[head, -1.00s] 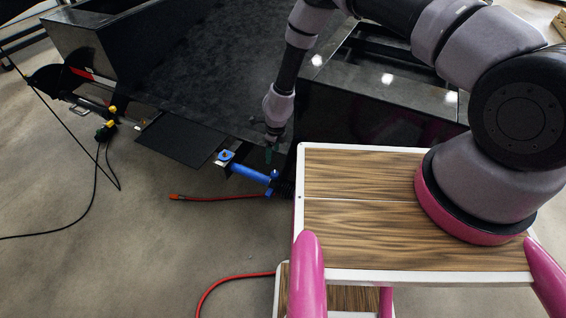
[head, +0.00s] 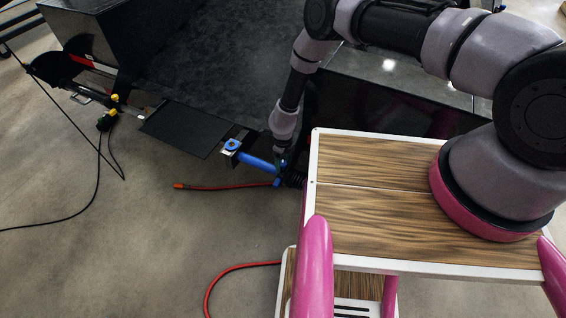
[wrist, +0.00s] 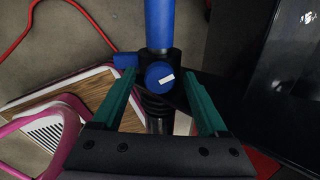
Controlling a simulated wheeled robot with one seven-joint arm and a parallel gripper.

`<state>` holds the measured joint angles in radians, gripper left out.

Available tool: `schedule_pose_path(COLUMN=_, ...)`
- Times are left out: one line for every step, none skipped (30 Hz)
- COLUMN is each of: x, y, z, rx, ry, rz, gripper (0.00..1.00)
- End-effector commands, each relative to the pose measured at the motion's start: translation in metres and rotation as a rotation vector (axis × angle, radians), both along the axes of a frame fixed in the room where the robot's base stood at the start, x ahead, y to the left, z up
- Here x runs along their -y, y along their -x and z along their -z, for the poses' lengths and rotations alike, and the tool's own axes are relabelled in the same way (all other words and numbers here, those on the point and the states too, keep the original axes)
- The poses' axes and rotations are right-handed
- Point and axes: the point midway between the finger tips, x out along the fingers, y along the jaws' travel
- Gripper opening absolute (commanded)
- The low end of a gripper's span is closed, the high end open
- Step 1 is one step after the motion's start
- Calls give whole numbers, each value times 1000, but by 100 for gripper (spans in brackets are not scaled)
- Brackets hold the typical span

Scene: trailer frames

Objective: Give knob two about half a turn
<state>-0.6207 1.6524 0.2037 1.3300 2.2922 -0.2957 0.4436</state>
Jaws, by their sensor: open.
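A round blue knob (wrist: 159,75) with a white mark sits on a black fitting at the end of a blue tube (wrist: 160,22) in the wrist view. The mark is nearly level, its right end slightly higher. My gripper (wrist: 157,70) is open, its green fingers on either side of the knob; I cannot tell whether they touch it. In the head view my gripper (head: 281,160) is over the near end of the tube (head: 257,163) and hides most of this knob. Another blue knob (head: 232,145) is at the tube's far end. No number shows on either.
A wood-topped pink and white cart (head: 370,215) stands close right of the tube. A black machine with a flat plate (head: 182,129) lies behind. A red hose (head: 225,187) runs along the floor beside the tube. Open floor lies to the left.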

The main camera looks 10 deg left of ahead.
Motion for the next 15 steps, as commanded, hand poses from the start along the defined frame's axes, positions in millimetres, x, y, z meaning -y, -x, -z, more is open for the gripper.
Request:
schedule_pose_path(x=0, y=0, z=2, rx=0, ry=0, rz=0, gripper=76)
schedule_pose_path(x=0, y=0, z=3, rx=0, ry=0, rz=0, gripper=76)
schedule_pose_path(x=0, y=0, z=3, rx=0, ry=0, rz=0, gripper=76)
schedule_pose_path(x=0, y=0, z=3, rx=0, ry=0, rz=0, gripper=76)
schedule_pose_path(x=0, y=0, z=3, rx=0, ry=0, rz=0, gripper=76)
schedule_pose_path(x=0, y=0, z=3, rx=0, ry=0, rz=-1, gripper=76)
schedule_pose_path(x=0, y=0, z=3, rx=0, ry=0, rz=-1, gripper=76)
schedule_pose_path(x=0, y=0, z=3, rx=0, ry=0, rz=0, gripper=76)
schedule_pose_path(x=0, y=0, z=3, rx=0, ry=0, rz=0, gripper=76)
schedule_pose_path(x=0, y=0, z=3, rx=0, ry=0, rz=0, gripper=65)
schedule_pose_path(x=0, y=0, z=3, rx=0, ry=0, rz=0, gripper=54)
schedule_pose_path(x=0, y=0, z=3, rx=0, ry=0, rz=0, gripper=38)
schedule_pose_path(x=0, y=0, z=3, rx=0, ry=0, rz=0, gripper=27)
schedule_pose_path(x=0, y=0, z=3, rx=0, ry=0, rz=0, gripper=15)
schedule_pose_path(x=0, y=0, z=3, rx=0, ry=0, rz=0, gripper=0)
